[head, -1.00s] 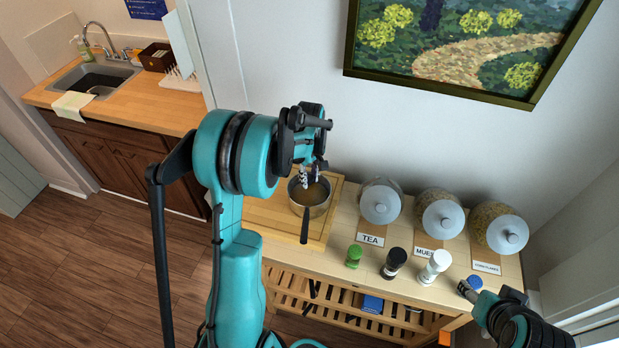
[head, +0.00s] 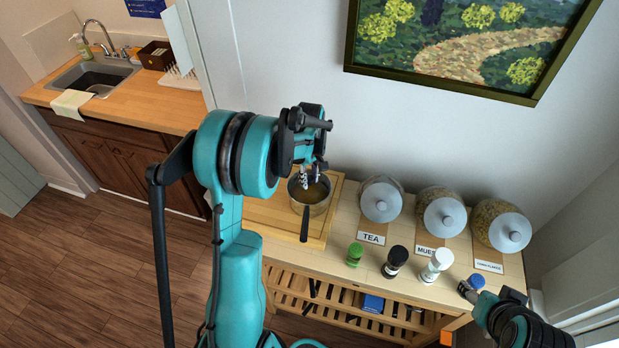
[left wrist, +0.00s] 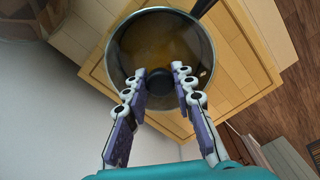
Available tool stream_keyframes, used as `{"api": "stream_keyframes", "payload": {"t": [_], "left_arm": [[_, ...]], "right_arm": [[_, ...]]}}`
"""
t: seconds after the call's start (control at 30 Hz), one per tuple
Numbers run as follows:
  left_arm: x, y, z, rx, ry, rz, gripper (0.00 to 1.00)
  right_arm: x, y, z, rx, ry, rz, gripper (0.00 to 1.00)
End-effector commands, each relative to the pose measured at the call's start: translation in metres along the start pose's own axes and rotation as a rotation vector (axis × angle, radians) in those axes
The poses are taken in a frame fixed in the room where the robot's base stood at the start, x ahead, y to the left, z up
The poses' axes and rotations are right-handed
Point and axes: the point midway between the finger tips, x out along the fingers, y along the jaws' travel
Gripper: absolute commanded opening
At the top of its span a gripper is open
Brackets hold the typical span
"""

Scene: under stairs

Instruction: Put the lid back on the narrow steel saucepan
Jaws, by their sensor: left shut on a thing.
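The narrow steel saucepan (head: 298,194) stands on a wooden board on the counter, its black handle pointing to the front. In the left wrist view its round steel rim (left wrist: 111,47) shows from above, with brownish contents inside. My left gripper (head: 311,182) is over the pan. In the left wrist view its fingers (left wrist: 163,84) are shut on the dark knob of a clear lid (left wrist: 150,45), which lines up with the pan's opening. I cannot tell whether the lid rests fully on the rim. My right gripper (head: 468,291) is at the right front; its fingers are too small to read.
The wooden board (head: 262,217) lies left of jars labelled tea (head: 380,203), muesli (head: 441,216) and corn flakes (head: 501,231). Green (head: 355,254), black (head: 394,261) and white (head: 436,265) shakers stand along the front. A blue-topped item (head: 477,281) is beside my right gripper.

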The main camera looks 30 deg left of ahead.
Motion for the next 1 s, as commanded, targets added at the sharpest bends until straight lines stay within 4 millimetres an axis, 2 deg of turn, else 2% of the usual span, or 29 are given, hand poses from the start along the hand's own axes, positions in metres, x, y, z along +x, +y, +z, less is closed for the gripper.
{"api": "stream_keyframes", "payload": {"t": [0.23,0.27,0.3,0.33,0.53,0.57,0.6,0.63,1.0], "left_arm": [[-0.0005,0.0000,0.0000,0.000,0.000,0.000,0.00],[-0.0005,0.0000,0.0000,0.000,0.000,0.000,0.33],[-0.0005,0.0000,0.0000,0.000,0.000,0.000,0.43],[-0.0006,0.0000,0.0000,0.000,0.000,0.000,0.49],[-0.0005,0.0000,0.0000,0.000,0.000,0.000,0.49],[-0.0004,0.0000,0.0000,0.000,0.000,0.000,0.52],[-0.0004,0.0000,0.0000,0.000,0.000,0.000,0.62],[-0.0004,0.0000,0.0000,0.000,0.000,0.000,0.69],[-0.0022,0.0000,0.0000,0.000,0.000,0.000,0.70]], "right_arm": [[-0.0004,0.0000,-0.0003,0.000,0.000,0.000,0.55],[-0.0004,0.0000,-0.0003,0.000,0.000,0.000,0.55],[-0.0004,0.0000,-0.0003,0.000,0.000,0.000,0.55],[-0.0004,0.0000,-0.0003,0.000,0.000,0.000,0.55],[-0.0004,0.0000,-0.0003,0.000,0.000,0.000,0.55],[-0.0004,0.0000,-0.0003,0.000,0.000,0.000,0.55],[-0.0004,0.0000,-0.0003,0.000,0.000,0.000,0.55],[-0.0004,0.0000,-0.0003,0.000,0.000,0.000,0.55],[-0.0014,0.0000,-0.0010,0.000,0.000,0.000,0.55]]}}
